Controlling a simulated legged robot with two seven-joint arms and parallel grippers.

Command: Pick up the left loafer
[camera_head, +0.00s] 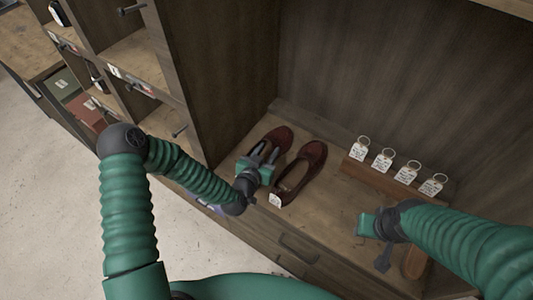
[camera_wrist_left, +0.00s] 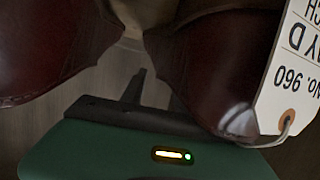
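The left loafer (camera_head: 281,137) is dark red and lies on the wooden shelf, toe toward the back. The right loafer (camera_head: 314,153) lies beside it, with a white tag (camera_head: 275,200) at its heel. My left gripper (camera_head: 265,152) is over the heel end of the left loafer, its two dark fingers apart; whether they touch it I cannot tell. The left wrist view shows one loafer (camera_wrist_left: 50,50) at left and a tagged one (camera_wrist_left: 205,65) at right, with a finger between them. My right gripper (camera_head: 370,224) is low over the shelf at right; its fingers are unclear.
A wooden block (camera_head: 385,182) with several ringed white tags stands right of the loafers. A brown item (camera_head: 415,262) lies partly behind my right arm. A tall wooden side panel (camera_head: 222,75) rises left of the loafers. Pegged cubbies (camera_head: 130,50) stand farther left.

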